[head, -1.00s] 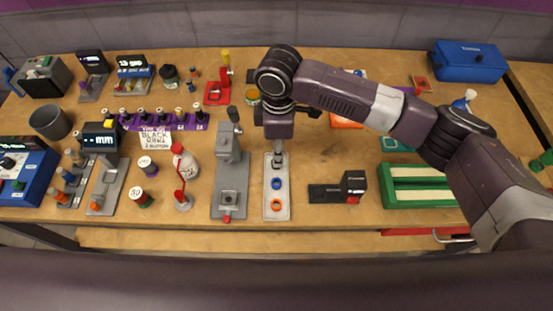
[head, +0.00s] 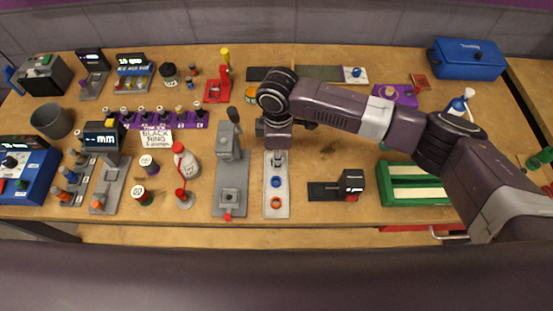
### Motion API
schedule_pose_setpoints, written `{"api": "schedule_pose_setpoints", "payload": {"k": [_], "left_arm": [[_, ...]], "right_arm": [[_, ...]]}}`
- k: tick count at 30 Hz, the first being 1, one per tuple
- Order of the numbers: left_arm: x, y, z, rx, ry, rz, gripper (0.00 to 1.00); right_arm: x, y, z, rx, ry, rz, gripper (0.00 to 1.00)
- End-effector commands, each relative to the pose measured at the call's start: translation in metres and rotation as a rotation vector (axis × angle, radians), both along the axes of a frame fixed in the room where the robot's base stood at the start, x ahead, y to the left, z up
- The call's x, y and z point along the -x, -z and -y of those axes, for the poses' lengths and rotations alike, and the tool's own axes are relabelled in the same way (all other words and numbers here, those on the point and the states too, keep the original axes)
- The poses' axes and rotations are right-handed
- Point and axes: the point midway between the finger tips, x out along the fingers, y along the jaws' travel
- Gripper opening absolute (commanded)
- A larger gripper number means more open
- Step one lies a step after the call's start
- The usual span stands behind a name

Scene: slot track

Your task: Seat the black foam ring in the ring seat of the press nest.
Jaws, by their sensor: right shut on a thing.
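My right gripper (head: 279,162) points down over the far end of the light grey ring plate (head: 266,212). It is shut on a small dark thing, most likely the black foam ring, which its fingers mostly hide. A blue ring (head: 276,182) and an orange ring (head: 276,203) lie on the same plate, nearer the front. The grey press (head: 231,175), with its lever standing at the back, is just left of the plate. Its nest (head: 229,197), a square block with a dark opening, is near the front end. My left gripper is not in view.
A red-capped bottle (head: 186,163) and a small red-topped stand (head: 183,197) stand left of the press. A dark fixture with a red button (head: 351,186) and a green tray (head: 387,188) lie to the right. A "BLACK RING" sign (head: 157,140) stands at the back left.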

Motion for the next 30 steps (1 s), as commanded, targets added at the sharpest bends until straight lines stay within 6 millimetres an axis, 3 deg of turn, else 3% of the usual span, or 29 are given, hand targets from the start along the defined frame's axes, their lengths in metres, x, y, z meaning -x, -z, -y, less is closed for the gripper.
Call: {"api": "schedule_pose_setpoints", "payload": {"k": [5,11,14,24,30], "left_arm": [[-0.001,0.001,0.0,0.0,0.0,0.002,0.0],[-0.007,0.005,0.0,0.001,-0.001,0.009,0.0],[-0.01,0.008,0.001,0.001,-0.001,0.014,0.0],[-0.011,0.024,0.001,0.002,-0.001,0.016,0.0],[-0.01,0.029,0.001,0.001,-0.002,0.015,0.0]], "right_arm": [[0.0,-0.003,0.0,-0.001,0.0,0.001,0.1],[-0.001,-0.024,-0.001,-0.003,0.0,0.003,0.1],[-0.001,-0.043,-0.001,-0.002,-0.001,0.004,0.1],[-0.001,-0.141,-0.001,-0.002,-0.001,0.005,0.1],[-0.001,-0.181,-0.001,-0.001,0.001,0.003,0.1]]}}
